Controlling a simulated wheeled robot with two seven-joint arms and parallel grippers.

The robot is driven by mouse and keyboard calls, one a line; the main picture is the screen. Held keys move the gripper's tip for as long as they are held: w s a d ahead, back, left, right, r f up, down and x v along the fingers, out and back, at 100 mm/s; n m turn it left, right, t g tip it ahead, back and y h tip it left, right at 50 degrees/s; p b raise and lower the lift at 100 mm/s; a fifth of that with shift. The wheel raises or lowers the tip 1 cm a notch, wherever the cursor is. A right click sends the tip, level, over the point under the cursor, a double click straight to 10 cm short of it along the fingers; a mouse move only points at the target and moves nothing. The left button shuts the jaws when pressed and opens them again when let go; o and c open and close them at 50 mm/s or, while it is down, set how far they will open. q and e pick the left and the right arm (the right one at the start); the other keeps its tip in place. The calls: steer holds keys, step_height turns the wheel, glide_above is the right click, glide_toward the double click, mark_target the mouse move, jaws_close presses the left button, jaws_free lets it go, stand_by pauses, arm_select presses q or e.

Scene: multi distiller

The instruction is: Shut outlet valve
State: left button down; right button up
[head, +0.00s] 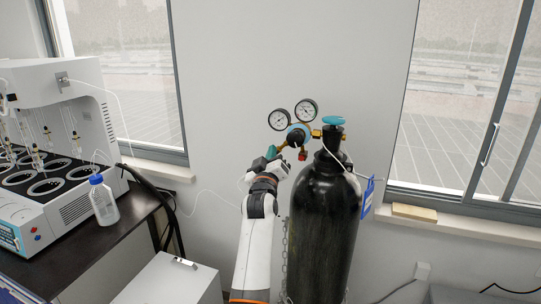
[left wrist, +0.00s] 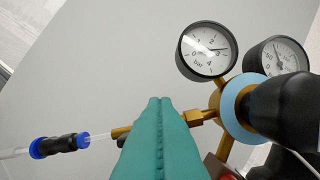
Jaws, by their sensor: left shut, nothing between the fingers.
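The gas regulator (head: 298,134) has two round gauges, brass fittings and a blue-ringed black knob (left wrist: 285,108). Its brass outlet line (left wrist: 200,117) runs left behind my fingers to a black and blue hose fitting (left wrist: 62,145). I cannot tell which part is the outlet valve; some of the line is hidden by my fingers. My left gripper (head: 271,152) is shut and empty, left of and just below the regulator. Its teal fingers (left wrist: 160,140) stand together in the left wrist view, in front of the outlet line; contact cannot be told. My right gripper is not in view.
A black gas cylinder (head: 322,220) with a teal top valve (head: 333,120) stands right of my left arm. A white distiller (head: 60,130) and a bottle (head: 103,203) stand on a dark table at left. A white box (head: 170,285) is below.

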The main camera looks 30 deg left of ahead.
arm_select(q)
steer(key=shift+f+m, duration=0.1)
steer(key=shift+m, duration=0.2)
steer(key=m+h, duration=0.2)
steer(key=m, duration=0.3)
steer(key=m+t+h, duration=0.1)
steer(key=m+h, duration=0.1)
steer(key=m, duration=0.3)
steer(key=d+m+t+h, duration=0.1)
steer(key=m+h, duration=0.1)
steer(key=m, duration=0.3)
steer(key=shift+w+f+h, duration=0.1)
steer(key=shift+f+h, duration=0.3)
steer(key=shift+d+f+m+h+p, duration=0.1)
steer(key=shift+m+h, duration=0.15)
steer(key=shift+m, duration=0.45)
steer(key=shift+a+f+m+h+p, duration=0.1)
steer(key=shift+m+h, duration=0.1)
steer(key=shift+m, duration=0.5)
steer(key=shift+d+f+m+h+p, duration=0.1)
steer(key=shift+m+h, duration=0.15)
steer(key=shift+m, duration=0.45)
steer(key=shift+f, duration=0.1)
